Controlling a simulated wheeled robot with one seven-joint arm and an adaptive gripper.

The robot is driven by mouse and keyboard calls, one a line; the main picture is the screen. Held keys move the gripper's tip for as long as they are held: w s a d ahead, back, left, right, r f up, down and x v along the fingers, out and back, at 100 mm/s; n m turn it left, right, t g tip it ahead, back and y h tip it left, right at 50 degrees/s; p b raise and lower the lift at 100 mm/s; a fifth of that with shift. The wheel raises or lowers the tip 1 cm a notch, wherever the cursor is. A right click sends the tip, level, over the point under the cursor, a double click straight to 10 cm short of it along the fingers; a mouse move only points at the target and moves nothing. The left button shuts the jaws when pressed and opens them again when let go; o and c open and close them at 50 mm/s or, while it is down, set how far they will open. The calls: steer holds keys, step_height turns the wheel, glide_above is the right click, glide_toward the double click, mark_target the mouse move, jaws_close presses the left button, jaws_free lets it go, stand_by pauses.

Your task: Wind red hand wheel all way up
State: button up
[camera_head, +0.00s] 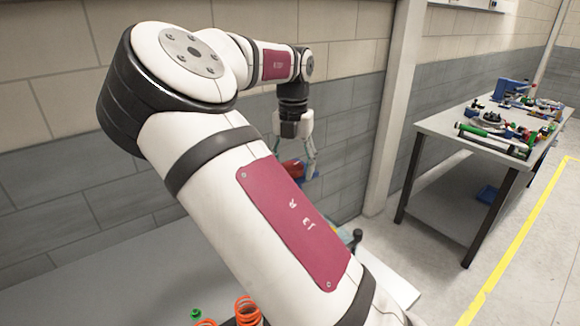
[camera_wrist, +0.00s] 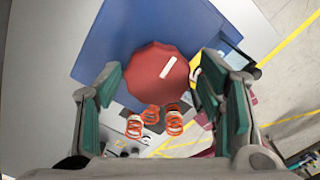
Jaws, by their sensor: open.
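The red hand wheel (camera_wrist: 150,82) is a faceted knob with a white bar mark on its face, in front of a blue plate (camera_wrist: 110,40). In the wrist view it lies between the two fingertips of my gripper (camera_wrist: 158,82), with gaps on both sides. The fingers have teal pads and are open and empty. In the head view my gripper (camera_head: 308,158) hangs down, and the red wheel (camera_head: 291,169) shows close to its fingers, partly hidden by my arm. I cannot tell whether the tips reach the wheel's depth.
Several orange springs (camera_wrist: 173,122) lie below the wheel in the wrist view. Orange springs (camera_head: 246,310) also show at the bottom of the head view. A wall and a pale post (camera_head: 392,110) stand behind my arm. A cluttered workbench (camera_head: 440,124) stands at right.

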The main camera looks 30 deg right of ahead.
steer(key=shift+w+a+f+m+b, duration=0.1)
steer(key=shift+w+m+b, duration=0.1)
steer(key=shift+m+b, duration=0.25)
steer(key=shift+f+m+b, duration=0.15)
steer(key=shift+m+b, duration=0.1)
steer(key=shift+b, duration=0.65)
steer(key=shift+s+r+m+b, duration=0.1)
steer(key=shift+r+m+b, duration=0.25)
steer(key=shift+b, duration=0.35)
steer(key=b, duration=0.1)
steer(key=m+b, duration=0.1)
steer(key=b, duration=0.1)
steer(key=shift+w+f, duration=0.2)
steer(key=shift+f, duration=0.15)
steer(key=shift+m+b, duration=0.35)
steer(key=shift+b, duration=0.85)
steer(key=shift+s+r+m+b, duration=0.15)
steer(key=shift+m+b, duration=0.15)
steer(key=shift+b, duration=0.25)
steer(key=shift+s+r, duration=0.1)
steer(key=shift+r, duration=0.05)
